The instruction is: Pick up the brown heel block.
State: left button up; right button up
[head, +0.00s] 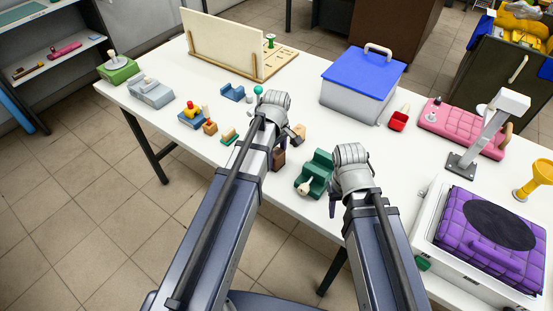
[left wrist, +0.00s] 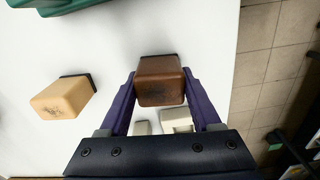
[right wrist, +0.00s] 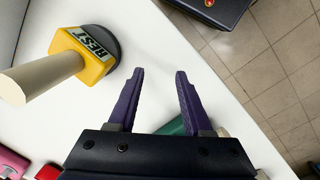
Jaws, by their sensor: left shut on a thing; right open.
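The brown heel block (left wrist: 160,80) is a small dark-brown block with a black edge at its far side and a dark mark on its near face. It sits between the purple fingers of my left gripper (left wrist: 160,92), which is shut on it. In the head view the brown block (head: 278,159) shows partly behind my left arm, near the table's front edge. Whether it touches the table is unclear. My right gripper (right wrist: 157,95) is open and empty in the right wrist view.
A tan block (left wrist: 62,97) lies beside the brown one. A green cradle-shaped piece (head: 316,173) stands between my arms. A blue-lidded bin (head: 362,75) is behind. The white table's front edge is close.

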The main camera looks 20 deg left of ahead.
aim_at(276, 153)
pick_arm(q)
jog(key=shift+r, duration=0.1)
pick_arm(e)
jog(key=shift+r, duration=0.1)
pick_arm(q)
notch_tip(276, 153, up, 10)
jog(key=p, duration=1)
pick_arm(e)
notch_tip(276, 153, up, 10)
